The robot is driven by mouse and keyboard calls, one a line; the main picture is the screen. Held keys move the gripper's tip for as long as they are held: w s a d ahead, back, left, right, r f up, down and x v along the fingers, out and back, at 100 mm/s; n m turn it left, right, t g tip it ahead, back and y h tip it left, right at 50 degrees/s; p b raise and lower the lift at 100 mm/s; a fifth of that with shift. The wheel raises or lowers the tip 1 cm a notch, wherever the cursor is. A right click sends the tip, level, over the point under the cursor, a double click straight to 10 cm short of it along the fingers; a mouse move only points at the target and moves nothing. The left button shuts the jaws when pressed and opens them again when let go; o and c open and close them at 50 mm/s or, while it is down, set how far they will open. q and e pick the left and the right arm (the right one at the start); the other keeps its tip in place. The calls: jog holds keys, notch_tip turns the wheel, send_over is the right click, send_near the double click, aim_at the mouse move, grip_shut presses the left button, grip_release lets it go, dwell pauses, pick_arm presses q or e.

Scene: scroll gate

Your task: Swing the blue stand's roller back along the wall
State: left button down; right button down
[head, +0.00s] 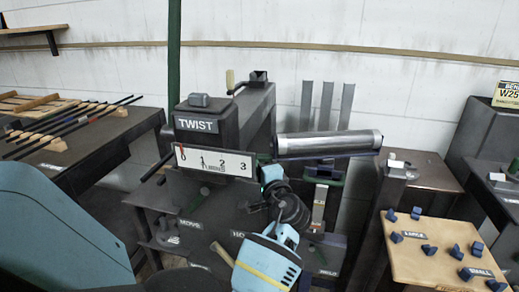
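A silver roller (328,144) lies nearly level, right of the dark machine marked TWIST (196,124). Dark blue trim shows at its right end and along its underside. I cannot clearly make out which stand bears it. A light-blue arm with a dark wrist rises from the bottom middle; I take it as my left arm. Its gripper end (265,162) is by the roller's left end, at the right edge of a white numbered scale (215,161). The fingers are too small to read, and I cannot tell whether they touch the roller. My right gripper is not seen.
A white wall (400,60) runs behind. Several grey upright slats (326,108) stand behind the roller. A dark post (391,180) stands at its right. A wooden board (440,245) with small blue blocks is at lower right. A bench (110,140) with rods is at left.

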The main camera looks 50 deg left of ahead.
pick_arm(q)
jog(key=v, duration=0.7)
jog(key=shift+d, duration=0.4)
